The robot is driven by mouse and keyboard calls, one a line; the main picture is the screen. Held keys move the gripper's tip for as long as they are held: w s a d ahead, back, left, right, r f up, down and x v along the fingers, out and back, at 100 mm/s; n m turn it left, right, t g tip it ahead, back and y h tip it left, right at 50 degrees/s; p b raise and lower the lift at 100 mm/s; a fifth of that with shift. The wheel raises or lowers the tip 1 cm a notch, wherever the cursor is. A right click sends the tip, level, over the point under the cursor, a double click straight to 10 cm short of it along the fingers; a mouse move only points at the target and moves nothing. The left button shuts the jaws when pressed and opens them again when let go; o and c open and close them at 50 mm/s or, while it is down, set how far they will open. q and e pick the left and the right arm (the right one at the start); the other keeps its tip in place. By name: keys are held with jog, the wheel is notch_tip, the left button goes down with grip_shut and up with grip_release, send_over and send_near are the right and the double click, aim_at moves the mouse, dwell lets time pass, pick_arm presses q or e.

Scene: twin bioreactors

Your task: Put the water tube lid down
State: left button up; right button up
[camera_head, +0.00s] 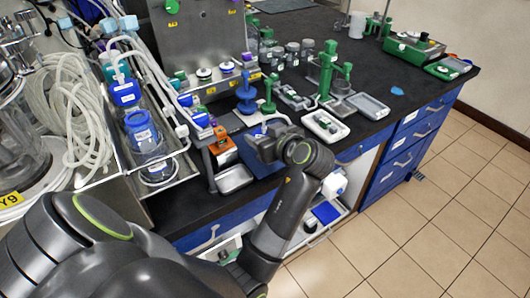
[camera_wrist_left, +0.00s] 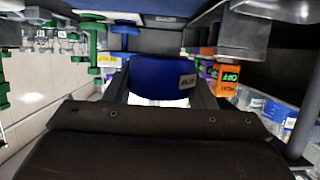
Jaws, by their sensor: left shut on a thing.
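The lid sits between the fingers. In the head view the gripper mostly hides the lid, and I cannot tell whether it touches the surface below. My right gripper is not in view.
An orange device (camera_head: 222,148) stands left of the gripper, above a metal tray (camera_head: 234,179). A blue stand (camera_head: 246,95) and a green stand (camera_head: 268,97) rise close behind. A white tray (camera_head: 325,125) lies to the right. A blue-capped bottle (camera_head: 143,135) stands left.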

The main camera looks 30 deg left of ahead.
pick_arm(q)
notch_tip(320, 180, down, 6)
jog(key=shift+f, duration=0.15)
dwell(0.3)
jog(key=shift+f, duration=0.15)
jog(key=o, duration=1)
jog(key=shift+c, duration=0.2)
jog(key=shift+r, duration=0.2)
